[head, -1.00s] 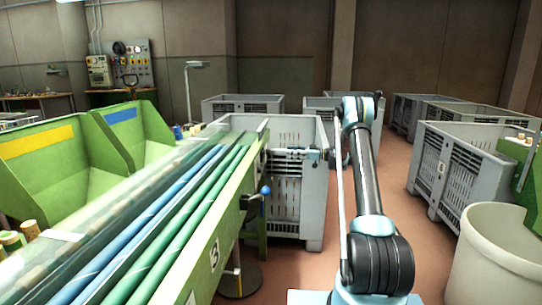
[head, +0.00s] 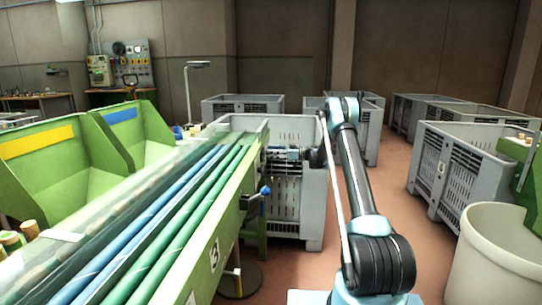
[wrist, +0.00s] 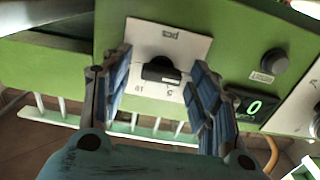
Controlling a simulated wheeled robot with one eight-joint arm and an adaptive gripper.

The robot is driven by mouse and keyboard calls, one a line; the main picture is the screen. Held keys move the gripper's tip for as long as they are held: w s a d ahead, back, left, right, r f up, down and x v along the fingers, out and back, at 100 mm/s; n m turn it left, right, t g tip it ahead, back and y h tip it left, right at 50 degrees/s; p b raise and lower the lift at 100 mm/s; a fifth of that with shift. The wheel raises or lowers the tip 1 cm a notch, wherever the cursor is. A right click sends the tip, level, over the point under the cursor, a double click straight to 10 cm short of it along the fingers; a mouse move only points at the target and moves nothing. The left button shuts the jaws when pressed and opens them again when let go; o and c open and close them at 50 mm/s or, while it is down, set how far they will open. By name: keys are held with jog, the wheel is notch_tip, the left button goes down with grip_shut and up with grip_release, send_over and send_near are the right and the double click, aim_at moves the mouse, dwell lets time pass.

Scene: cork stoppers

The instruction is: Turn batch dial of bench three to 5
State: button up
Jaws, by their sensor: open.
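In the wrist view a black dial knob (wrist: 160,70) sits on a white scale plate (wrist: 190,46) on a green panel. The plate appears upside down, with "pcs" above the knob and "5" and "10" below it. Which mark the knob points to I cannot tell. My gripper (wrist: 158,88) is open, its blue-padded fingers on either side of the knob with gaps between. Contact is not visible. In the head view my gripper (head: 291,154) is small, beyond the green bench (head: 203,256) marked 3; the dial is hidden there.
Right of the dial are a black round button (wrist: 274,60) and a display (wrist: 251,107) reading green 0. Long blue and green tubes lie on the bench. A grey crate (head: 309,205) stands behind my gripper; a pale bin (head: 495,255) is at right.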

jog(key=c, duration=1.1)
jog(key=shift+o, duration=0.2)
jog(key=shift+m, duration=0.4)
jog(key=m, duration=0.4)
jog(key=shift+w+m, duration=0.15)
jog(key=shift+m, duration=0.25)
jog(key=m, duration=0.6)
jog(key=shift+w+d, duration=0.15)
jog(key=shift+d, duration=0.05)
jog(key=shift+f+m, duration=0.1)
jog(key=shift+m, duration=0.2)
